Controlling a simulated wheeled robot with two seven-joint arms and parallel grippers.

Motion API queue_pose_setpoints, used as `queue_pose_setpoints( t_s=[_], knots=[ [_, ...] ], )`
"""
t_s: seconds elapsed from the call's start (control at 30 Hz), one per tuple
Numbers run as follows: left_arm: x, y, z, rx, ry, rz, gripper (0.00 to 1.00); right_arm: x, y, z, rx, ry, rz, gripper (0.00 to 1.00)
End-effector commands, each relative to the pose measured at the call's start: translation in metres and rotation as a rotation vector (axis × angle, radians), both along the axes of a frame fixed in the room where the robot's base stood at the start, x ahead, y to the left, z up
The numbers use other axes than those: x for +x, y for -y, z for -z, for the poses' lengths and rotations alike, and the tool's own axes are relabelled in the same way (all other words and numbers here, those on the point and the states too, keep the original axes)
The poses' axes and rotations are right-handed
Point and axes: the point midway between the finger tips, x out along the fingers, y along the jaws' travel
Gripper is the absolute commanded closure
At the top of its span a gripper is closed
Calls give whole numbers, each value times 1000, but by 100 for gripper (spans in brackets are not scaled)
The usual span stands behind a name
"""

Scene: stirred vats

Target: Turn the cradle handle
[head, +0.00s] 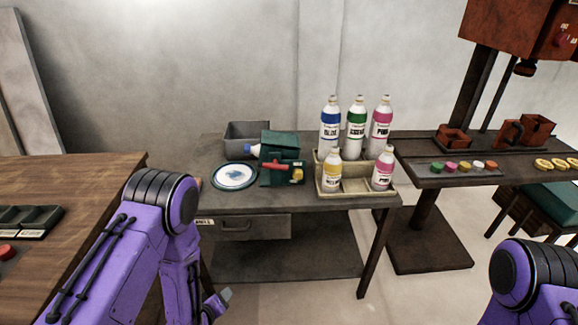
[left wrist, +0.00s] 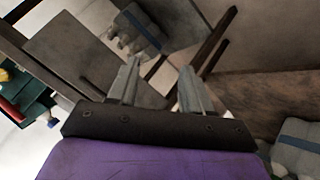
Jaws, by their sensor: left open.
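The green cradle (head: 281,147) stands on the grey table. Its red handle (head: 276,165) shows across the front. A white bottle with a blue cap (head: 252,149) pokes out of its left side. My left gripper (head: 217,302) is low in front of the table, below the top and well apart from the cradle. In the left wrist view its two fingers (left wrist: 160,75) are spread with nothing between them. There the green cradle (left wrist: 38,108) and red handle (left wrist: 11,108) show at the left edge, partly cut off. My right gripper is out of the picture; only my right arm shows.
A plate (head: 234,176) and a grey bin (head: 246,138) stand left of the cradle. A cream rack (head: 357,187) with several bottles stands close on its right. The table's drawer (head: 245,228) is shut. A wooden table (head: 85,185) is at the left.

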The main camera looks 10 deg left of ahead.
Motion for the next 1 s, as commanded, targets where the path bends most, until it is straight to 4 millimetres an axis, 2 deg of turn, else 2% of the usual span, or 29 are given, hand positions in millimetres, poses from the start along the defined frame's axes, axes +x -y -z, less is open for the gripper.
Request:
queue_pose_setpoints(
  t_s=[0.03, 0.07, 0.1, 0.2, 0.23, 0.3, 0.4, 0.57, 0.8, 1.0],
  knots=[
    [62, 0, -26, -98, 167, 10, 51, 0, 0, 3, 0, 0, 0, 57],
    [96, 2, -45, -171, 259, 27, 51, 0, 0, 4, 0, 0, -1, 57],
    [135, 6, -74, -268, 365, 61, 51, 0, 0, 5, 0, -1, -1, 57],
    [205, 14, -147, -480, 547, 179, 51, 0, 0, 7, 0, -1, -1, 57],
    [219, 16, -165, -527, 577, 216, 51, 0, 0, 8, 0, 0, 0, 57],
    [239, 20, -200, -615, 617, 289, 51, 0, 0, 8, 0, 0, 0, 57],
    [253, 25, -224, -675, 632, 344, 51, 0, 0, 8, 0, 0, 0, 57],
    [274, 37, -227, -684, 631, 351, 51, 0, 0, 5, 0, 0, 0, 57],
    [321, 62, -226, -682, 630, 348, 51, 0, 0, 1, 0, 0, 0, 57],
    [341, 71, -226, -683, 630, 346, 51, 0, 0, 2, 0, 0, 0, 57]
  ],
)
